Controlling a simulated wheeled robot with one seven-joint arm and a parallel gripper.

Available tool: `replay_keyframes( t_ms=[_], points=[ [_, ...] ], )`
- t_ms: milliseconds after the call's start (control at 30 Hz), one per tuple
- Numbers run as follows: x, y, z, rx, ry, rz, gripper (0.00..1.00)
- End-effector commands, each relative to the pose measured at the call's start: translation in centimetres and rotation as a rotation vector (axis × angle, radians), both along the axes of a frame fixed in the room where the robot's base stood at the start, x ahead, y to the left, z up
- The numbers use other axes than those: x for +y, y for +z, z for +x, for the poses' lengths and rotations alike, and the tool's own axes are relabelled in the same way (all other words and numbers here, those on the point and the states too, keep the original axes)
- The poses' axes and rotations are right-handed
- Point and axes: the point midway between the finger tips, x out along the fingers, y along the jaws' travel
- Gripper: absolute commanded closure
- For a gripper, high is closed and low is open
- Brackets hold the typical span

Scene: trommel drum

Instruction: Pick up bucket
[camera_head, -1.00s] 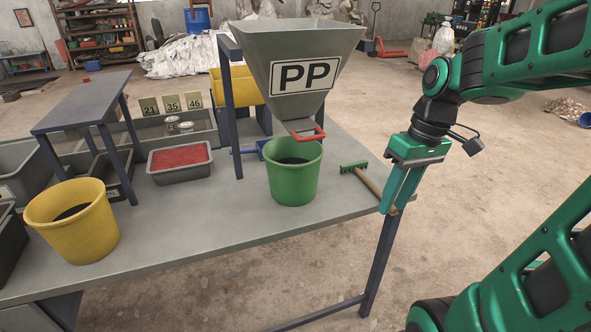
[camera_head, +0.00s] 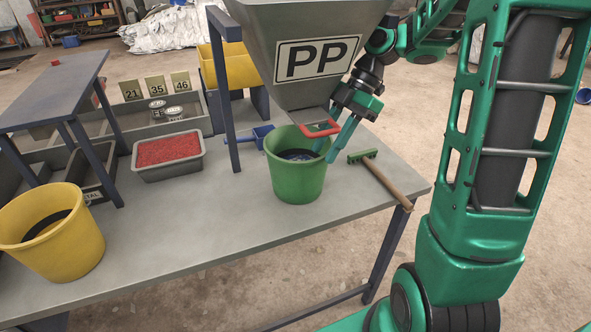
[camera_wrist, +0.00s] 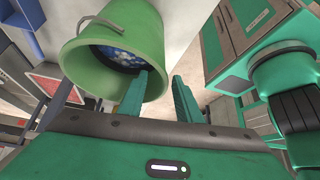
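A green bucket (camera_head: 295,182) stands on the grey table under the PP hopper; it also shows in the wrist view (camera_wrist: 147,40). Small blue and white pieces (camera_wrist: 120,57) lie inside it. My gripper (camera_head: 331,152) is at the bucket's right rim. Its fingers are apart, one seemingly inside the rim and one outside, and they do not look closed on the wall; they also show in the wrist view (camera_wrist: 160,98). A yellow bucket (camera_head: 62,250) stands at the table's left front, away from my gripper.
The grey PP hopper (camera_head: 295,75) with its red handle (camera_head: 320,129) hangs close above the green bucket and my gripper. A small rake (camera_head: 385,182) lies to the right. A blue scoop (camera_head: 250,137) and a tray of red granules (camera_head: 168,152) are to the left. The table's front middle (camera_head: 210,215) is clear.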

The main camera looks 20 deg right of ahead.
Motion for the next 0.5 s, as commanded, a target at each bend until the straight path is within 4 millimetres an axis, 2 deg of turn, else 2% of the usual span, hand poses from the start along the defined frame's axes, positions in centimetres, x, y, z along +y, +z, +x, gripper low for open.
replay_keyframes(
  t_ms=[267,500],
  points=[
    [0.9,-1.8,-0.3,0.002,-0.005,-0.001,0.69],
    [2.6,-4.5,-0.5,0.004,-0.006,-0.001,0.69]
  ],
)
